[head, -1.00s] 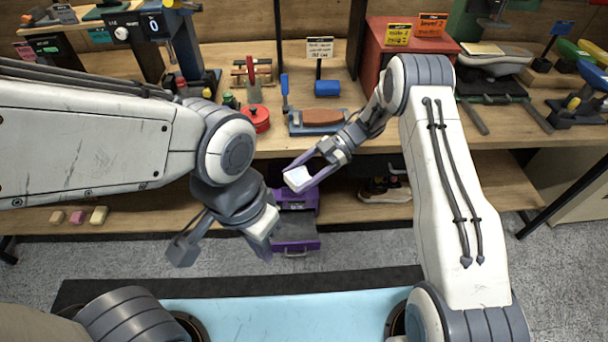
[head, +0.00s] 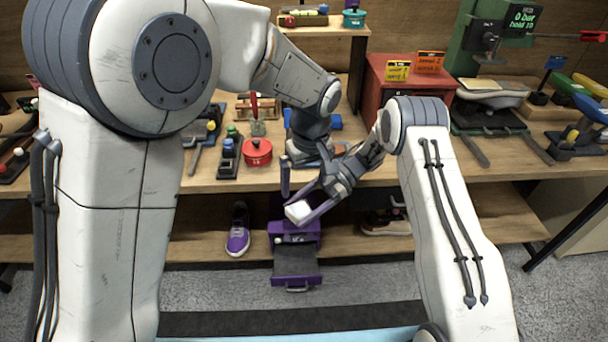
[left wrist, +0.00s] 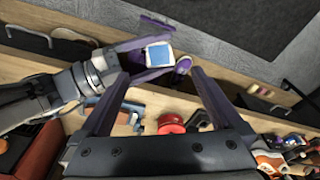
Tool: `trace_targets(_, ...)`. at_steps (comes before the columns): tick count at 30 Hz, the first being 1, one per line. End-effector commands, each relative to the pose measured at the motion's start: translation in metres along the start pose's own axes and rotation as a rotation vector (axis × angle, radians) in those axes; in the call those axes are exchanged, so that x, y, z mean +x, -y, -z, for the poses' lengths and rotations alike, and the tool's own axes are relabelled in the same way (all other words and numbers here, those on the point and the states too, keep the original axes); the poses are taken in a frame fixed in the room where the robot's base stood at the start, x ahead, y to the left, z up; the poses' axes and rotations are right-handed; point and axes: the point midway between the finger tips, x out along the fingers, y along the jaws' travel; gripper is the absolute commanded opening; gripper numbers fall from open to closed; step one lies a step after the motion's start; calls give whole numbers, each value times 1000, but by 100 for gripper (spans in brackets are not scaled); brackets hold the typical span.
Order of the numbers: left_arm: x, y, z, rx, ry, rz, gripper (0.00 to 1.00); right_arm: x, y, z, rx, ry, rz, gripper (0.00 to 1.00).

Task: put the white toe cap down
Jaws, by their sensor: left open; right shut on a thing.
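The white toe cap (head: 298,211) is between the fingers of my right gripper (head: 303,209), held in the air above the lower shelf. In the left wrist view the toe cap (left wrist: 158,55) shows a blue face with a white rim. My left gripper (head: 304,172) is open and empty, just above and behind the cap in the head view. In the left wrist view its two fingers (left wrist: 160,92) are spread wide, with the cap beyond them. I cannot tell how far apart the grippers are.
A purple unit (head: 297,238) with a pulled-out drawer (head: 296,264) is below. A purple sneaker (head: 238,232) and another shoe (head: 385,224) are on the lower shelf (head: 345,240). A red pot (head: 257,152) and several tools crowd the bench.

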Motion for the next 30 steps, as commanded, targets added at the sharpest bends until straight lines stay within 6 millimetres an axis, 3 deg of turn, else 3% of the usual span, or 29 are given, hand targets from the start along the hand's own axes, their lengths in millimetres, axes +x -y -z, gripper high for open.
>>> trace_targets(8,28,-2,5,-30,-3,6,100,0,0,0,0,0,0,18)
trace_targets(21,106,-2,5,-27,-3,5,100,0,0,0,0,0,0,18)
trace_targets(30,123,-3,5,-27,-5,1,100,0,0,0,0,0,0,18)
